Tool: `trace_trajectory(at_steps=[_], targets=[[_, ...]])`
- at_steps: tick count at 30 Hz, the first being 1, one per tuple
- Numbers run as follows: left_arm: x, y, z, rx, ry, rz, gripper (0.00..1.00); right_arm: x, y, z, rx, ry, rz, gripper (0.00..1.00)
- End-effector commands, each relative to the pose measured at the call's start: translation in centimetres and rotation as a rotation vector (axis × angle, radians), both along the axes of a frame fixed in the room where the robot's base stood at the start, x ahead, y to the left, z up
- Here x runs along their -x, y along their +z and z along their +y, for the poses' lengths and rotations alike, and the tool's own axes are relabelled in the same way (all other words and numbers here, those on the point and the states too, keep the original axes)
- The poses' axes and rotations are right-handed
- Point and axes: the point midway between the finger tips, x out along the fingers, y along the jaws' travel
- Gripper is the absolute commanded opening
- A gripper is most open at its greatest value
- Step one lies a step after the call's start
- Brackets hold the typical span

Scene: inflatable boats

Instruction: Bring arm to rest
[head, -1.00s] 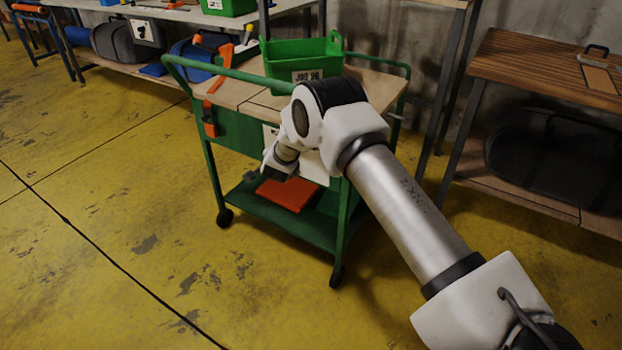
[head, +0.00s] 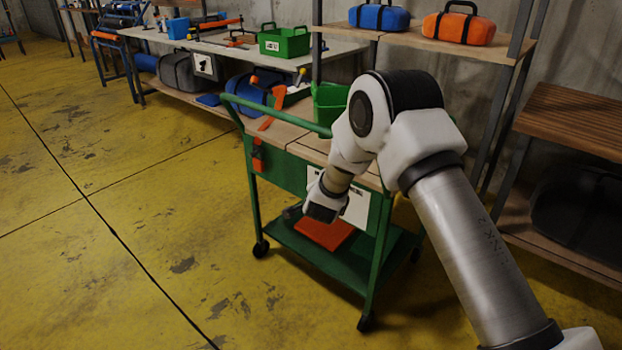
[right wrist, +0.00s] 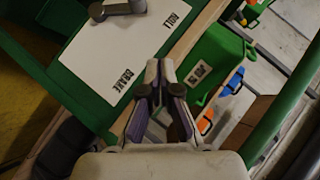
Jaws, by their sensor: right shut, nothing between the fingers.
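My right arm reaches in from the right in the head view, bent at the elbow in front of the green cart (head: 297,178). Its forearm hangs down, and the right gripper (head: 296,213) shows small and dark near the cart's side, above the lower shelf. In the right wrist view the right gripper (right wrist: 163,66) has its fingers together with nothing between them. Beyond them are a white plate (right wrist: 108,60) marked ROLL and BRAKE, with a grey lever (right wrist: 118,8), and a green bin (right wrist: 215,62). My left gripper is not in view.
The green bin (head: 328,104) on the cart top is partly hidden by my arm. An orange item (head: 324,232) lies on the cart's lower shelf. Shelves with a blue case (head: 379,17) and orange case (head: 459,28) stand behind. Yellow floor is open at left.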

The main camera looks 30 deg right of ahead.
Motion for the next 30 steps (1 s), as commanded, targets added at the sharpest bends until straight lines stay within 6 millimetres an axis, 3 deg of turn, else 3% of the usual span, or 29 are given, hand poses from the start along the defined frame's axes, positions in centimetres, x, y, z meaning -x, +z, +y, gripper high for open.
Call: trace_trajectory(at_steps=[5,7,11,14,15,17,18,21,25,30], targets=[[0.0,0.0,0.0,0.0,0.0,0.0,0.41,0.2,0.0,0.1,0.0,-0.001,0.002,0.0],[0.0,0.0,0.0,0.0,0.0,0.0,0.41,0.5,-1.1,0.1,0.0,0.001,0.018,0.0],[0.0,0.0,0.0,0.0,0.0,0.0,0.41,3.0,-6.9,0.8,0.004,0.014,0.123,0.0],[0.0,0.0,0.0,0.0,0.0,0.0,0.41,8.3,-13.3,2.3,0.017,0.075,0.285,0.0],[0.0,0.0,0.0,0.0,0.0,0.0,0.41,10.9,-15.8,3.0,0.029,0.118,0.364,0.0],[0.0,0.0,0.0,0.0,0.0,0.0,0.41,15.2,-19.1,4.2,0.054,0.2,0.487,0.0],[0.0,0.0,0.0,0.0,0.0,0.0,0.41,18.3,-21.0,5.0,0.071,0.264,0.572,0.0],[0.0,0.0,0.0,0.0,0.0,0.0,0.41,25.8,-24.4,7.0,0.111,0.443,0.768,0.0],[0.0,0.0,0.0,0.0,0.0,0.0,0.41,34.2,-26.1,9.1,0.146,0.686,0.967,0.0],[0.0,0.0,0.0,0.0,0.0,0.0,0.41,43.1,-25.3,11.7,0.183,1.039,1.14,0.0]])
